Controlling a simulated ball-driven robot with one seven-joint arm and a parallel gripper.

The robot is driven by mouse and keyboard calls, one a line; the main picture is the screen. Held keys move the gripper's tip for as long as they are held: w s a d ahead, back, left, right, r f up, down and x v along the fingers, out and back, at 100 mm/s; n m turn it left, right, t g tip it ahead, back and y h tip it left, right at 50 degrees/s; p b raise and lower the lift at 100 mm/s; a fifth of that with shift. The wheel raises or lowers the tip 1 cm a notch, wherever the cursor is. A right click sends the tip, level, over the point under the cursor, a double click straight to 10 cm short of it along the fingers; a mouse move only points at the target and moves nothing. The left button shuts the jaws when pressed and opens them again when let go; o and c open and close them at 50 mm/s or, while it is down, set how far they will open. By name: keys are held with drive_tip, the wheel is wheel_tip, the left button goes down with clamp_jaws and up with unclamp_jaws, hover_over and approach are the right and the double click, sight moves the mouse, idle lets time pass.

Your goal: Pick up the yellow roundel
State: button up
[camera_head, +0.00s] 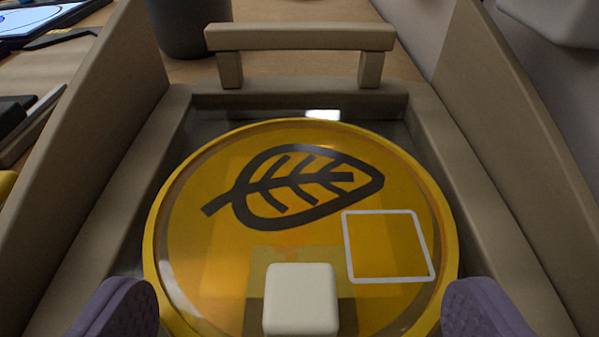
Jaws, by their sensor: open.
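The yellow roundel (215,250) is a large glass disc with a yellow rim, a dark leaf drawing and a white square outline. It lies in a beige tray-like holder (75,245) with raised side walls. A pale cream block (300,300) shows over its near part; I cannot tell whether it is fixed to the disc. My gripper (300,310) is open, with one purple finger at each side of the roundel's near half. The fingertips look close to its rim, but I cannot tell if they touch. The roundel's nearest edge is cut off by the frame.
A beige handle-like bar (300,38) stands at the holder's far end. Behind it is a dark grey cup (190,25) on the wooden table (290,70). Dark flat items (25,120) lie at the left. A grey surface rises at the right.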

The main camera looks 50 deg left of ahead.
drive_tip(key=shift+w+a, duration=0.1)
drive_tip(key=c, duration=1.6)
clamp_jaws()
